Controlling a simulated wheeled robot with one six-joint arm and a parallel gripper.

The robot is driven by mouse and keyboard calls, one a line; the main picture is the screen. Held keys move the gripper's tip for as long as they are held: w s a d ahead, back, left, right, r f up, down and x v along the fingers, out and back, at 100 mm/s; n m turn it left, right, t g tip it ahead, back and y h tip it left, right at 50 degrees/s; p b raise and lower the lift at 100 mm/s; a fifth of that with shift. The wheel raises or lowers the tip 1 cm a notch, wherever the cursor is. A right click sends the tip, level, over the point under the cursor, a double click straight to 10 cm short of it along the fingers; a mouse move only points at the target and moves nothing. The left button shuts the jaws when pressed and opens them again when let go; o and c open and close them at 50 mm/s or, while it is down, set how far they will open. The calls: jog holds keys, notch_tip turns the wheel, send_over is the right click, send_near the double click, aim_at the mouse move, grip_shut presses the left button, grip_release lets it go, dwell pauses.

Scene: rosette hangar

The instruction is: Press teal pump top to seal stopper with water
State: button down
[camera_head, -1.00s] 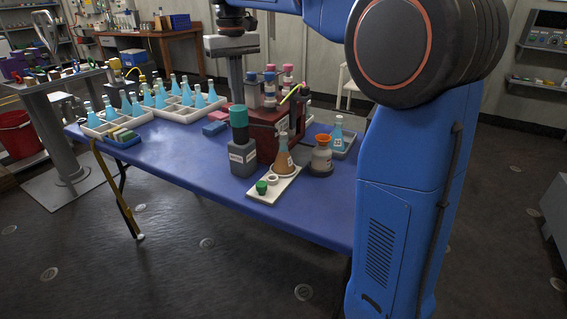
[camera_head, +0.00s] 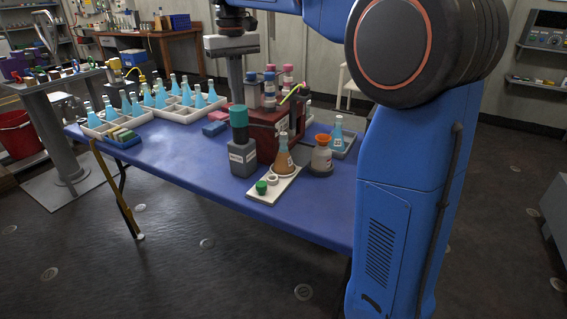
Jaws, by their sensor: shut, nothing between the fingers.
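The teal pump top (camera_head: 239,116) sits on a grey bottle (camera_head: 243,158) with a dark neck and a white label, upright on the blue table. My gripper (camera_head: 237,101) points straight down with its fingers shut and empty. Its tips are at or just behind the upper edge of the teal top; I cannot tell whether they touch it. A green stopper (camera_head: 261,187) and a white ring (camera_head: 272,179) lie on a white tray (camera_head: 258,198) at the table's front. A flask of orange-brown liquid (camera_head: 284,163) stands on the same tray.
A red rack (camera_head: 264,139) with pink- and blue-capped bottles stands close behind the pump bottle. A grey jar with an orange funnel (camera_head: 322,158) is to the right. White trays of blue flasks (camera_head: 188,111) are at back left. The table's left front (camera_head: 185,165) is clear.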

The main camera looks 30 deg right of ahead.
aim_at(238, 107)
jog(key=shift+f, duration=1.6)
notch_tip(238, 107, up, 11)
jog(key=shift+f, duration=0.2)
dwell(1.4)
jog(key=c, duration=2.5)
grip_release()
